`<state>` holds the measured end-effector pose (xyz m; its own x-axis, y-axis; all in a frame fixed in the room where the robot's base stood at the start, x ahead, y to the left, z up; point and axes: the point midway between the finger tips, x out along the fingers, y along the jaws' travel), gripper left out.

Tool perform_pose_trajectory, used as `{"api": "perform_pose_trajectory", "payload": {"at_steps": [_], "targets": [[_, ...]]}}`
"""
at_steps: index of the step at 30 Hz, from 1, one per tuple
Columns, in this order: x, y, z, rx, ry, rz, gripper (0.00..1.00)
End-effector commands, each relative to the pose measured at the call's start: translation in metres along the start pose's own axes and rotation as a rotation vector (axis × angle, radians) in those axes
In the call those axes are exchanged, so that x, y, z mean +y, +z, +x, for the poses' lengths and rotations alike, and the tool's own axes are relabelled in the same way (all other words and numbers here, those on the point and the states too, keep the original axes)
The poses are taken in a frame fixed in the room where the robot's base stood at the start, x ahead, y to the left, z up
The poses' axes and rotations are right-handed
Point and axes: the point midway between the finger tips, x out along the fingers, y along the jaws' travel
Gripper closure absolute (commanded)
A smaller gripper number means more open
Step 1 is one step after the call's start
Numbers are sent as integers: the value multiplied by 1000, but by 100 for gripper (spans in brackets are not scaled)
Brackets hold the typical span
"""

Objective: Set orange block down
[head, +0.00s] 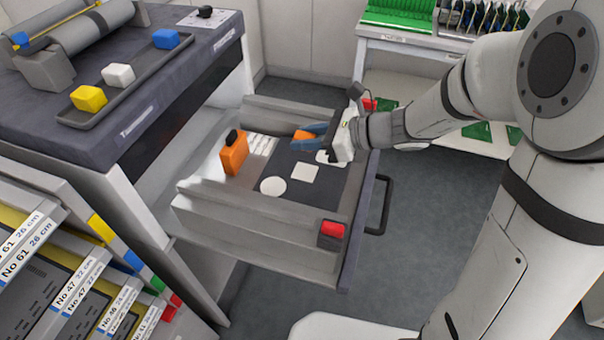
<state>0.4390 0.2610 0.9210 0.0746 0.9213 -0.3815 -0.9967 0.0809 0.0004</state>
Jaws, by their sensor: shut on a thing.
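An orange block (303,136) is at the blue fingertips of my gripper (308,133). My gripper reaches in from the right over the open drawer (240,222) and is shut on the block. Part of the block is hidden by the fingers. I cannot tell whether it touches the drawer floor. Another orange piece with a black top (234,156) stands upright in the drawer, left of the gripper. White marks lie on the dark drawer floor: a round one (272,187), a square one (305,173) and one partly hidden beneath the gripper.
The drawer has raised grey side walls, a red block (332,229) on its near front corner and a dark handle (380,205). On the trolley top, a tray (128,86) holds yellow, white and blue blocks. A shelf with green boards (395,18) stands behind.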

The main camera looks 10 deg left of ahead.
Motion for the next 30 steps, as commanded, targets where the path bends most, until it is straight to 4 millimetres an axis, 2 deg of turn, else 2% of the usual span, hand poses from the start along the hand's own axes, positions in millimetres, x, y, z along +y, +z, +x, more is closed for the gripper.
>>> {"api": "perform_pose_trajectory", "payload": {"at_steps": [1,3,11,17,29,30], "targets": [[0,-13,5,2,2,5,94],[0,-25,10,1,1,5,94],[0,-46,19,0,-1,3,94],[0,-72,30,1,-1,4,94],[0,-79,33,0,-1,0,94],[0,-79,33,0,-1,0,71]]}}
